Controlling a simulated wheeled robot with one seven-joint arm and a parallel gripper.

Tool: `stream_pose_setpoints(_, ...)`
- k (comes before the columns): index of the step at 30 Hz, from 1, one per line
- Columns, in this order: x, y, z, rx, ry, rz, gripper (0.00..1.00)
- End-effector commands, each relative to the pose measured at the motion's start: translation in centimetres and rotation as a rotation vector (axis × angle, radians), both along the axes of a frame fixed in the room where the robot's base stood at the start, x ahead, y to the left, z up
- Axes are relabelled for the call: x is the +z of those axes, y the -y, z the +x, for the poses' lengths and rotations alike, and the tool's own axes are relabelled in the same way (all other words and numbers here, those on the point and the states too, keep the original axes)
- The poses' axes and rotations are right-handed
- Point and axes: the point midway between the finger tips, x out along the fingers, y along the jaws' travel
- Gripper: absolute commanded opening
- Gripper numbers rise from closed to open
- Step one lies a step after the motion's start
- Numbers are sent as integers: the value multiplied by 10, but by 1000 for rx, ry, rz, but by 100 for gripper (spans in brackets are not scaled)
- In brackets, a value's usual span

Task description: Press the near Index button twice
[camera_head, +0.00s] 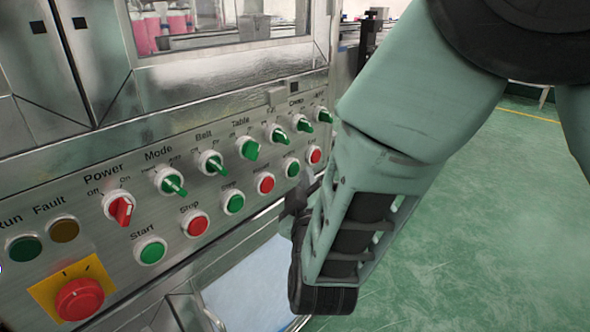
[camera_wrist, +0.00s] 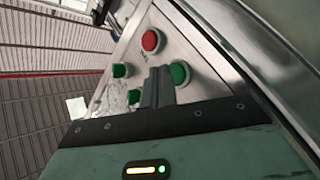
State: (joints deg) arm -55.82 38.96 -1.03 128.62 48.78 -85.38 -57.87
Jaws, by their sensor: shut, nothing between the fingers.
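The control panel (camera_head: 130,222) carries a lower row of push buttons. They include a green Start button (camera_head: 151,252), a red Stop button (camera_head: 197,224), a green button (camera_head: 233,203), a red one (camera_head: 265,183), a green one (camera_head: 291,167) and a red one (camera_head: 314,155). Labels right of Stop are too small to read, so I cannot tell which is the near Index button. My gripper (camera_wrist: 160,70) is shut and empty. In the wrist view its fingers stand close beside a green button (camera_wrist: 180,73), below a red button (camera_wrist: 152,41); contact is unclear.
The upper row holds a red Power knob (camera_head: 121,209) and several green selector knobs, including Mode (camera_head: 171,182) and Belt (camera_head: 211,164). A red emergency stop (camera_head: 79,299) on a yellow plate is at lower left. Green floor (camera_head: 480,230) at right is clear.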

Motion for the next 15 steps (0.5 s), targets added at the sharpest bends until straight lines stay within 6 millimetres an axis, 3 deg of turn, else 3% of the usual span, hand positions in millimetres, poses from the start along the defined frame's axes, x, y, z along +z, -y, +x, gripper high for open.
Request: stream_pose_setpoints(15,0,-5,4,0,0,0,0)
